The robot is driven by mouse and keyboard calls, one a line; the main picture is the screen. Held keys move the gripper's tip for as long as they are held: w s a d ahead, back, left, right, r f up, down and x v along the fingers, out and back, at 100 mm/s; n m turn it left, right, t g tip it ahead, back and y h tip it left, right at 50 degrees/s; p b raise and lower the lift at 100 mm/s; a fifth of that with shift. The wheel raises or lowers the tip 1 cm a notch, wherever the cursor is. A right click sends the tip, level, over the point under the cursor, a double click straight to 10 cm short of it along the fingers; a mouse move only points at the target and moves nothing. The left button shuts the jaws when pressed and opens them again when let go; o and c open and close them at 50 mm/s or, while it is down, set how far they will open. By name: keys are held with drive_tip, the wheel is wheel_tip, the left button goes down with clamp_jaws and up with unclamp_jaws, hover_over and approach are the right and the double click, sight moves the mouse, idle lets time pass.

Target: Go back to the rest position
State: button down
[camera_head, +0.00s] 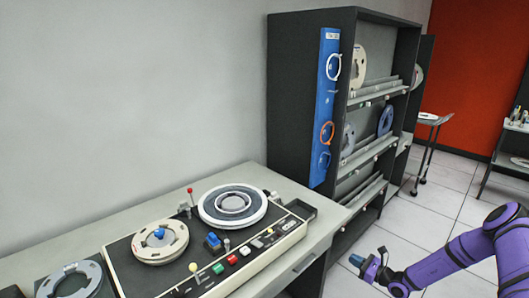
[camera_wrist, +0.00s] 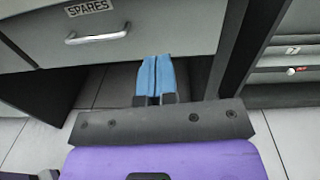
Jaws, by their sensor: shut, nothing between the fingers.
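My gripper (camera_head: 364,262) is at the lower right of the head view, at the end of my purple arm, over the tiled floor and to the right of the desk. In the wrist view its blue fingertips (camera_wrist: 156,77) are together with nothing between them. They point towards the underside of a grey drawer marked SPARES (camera_wrist: 110,30). No object is held.
The desk (camera_head: 325,222) carries a tape machine (camera_head: 120,255) with reels, coloured buttons and a red-tipped lever. A dark shelf rack (camera_head: 300,100) with reels and a blue side panel (camera_head: 325,110) stands behind. A small trolley (camera_head: 432,120) is further back. Floor around my arm is clear.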

drive_tip(key=a+r+n+g+y, duration=0.1)
drive_tip(key=a+r+n+g, duration=0.35)
drive_tip(key=r, duration=0.65)
drive_tip(key=a+r+n+g+y, duration=0.1)
drive_tip(key=r+n+g, duration=0.5)
drive_tip(key=r, duration=0.4)
drive_tip(key=s+a+r+n+g+h, duration=0.1)
drive_tip(key=s+a+r+n+h, duration=0.2)
drive_tip(key=r, duration=0.6)
drive_tip(key=s+a+r+n+g+h, duration=0.2)
drive_tip(key=s+r+n, duration=0.35)
drive_tip(key=r, duration=0.35)
drive_tip(key=s+a+r+n+t+h, duration=0.1)
drive_tip(key=s+r+n+h, duration=0.15)
drive_tip(key=s+r, duration=0.45)
drive_tip(key=s+a+r+n+h, duration=0.2)
drive_tip(key=s+r+h, duration=0.1)
drive_tip(key=s+r, duration=0.4)
drive_tip(key=s+d+r+n+t+h, duration=0.1)
drive_tip(key=s+r+n+t, duration=0.1)
drive_tip(key=s, duration=0.6)
drive_tip(key=s+d+r+n+t+h, duration=0.1)
drive_tip(key=s+r, duration=0.3)
drive_tip(key=s, duration=0.4)
drive_tip(key=shift+s+d+r+n+t+h, duration=0.2)
drive_tip(key=shift+s+d+n+t+h, duration=0.2)
drive_tip(key=shift+t+h, duration=0.35)
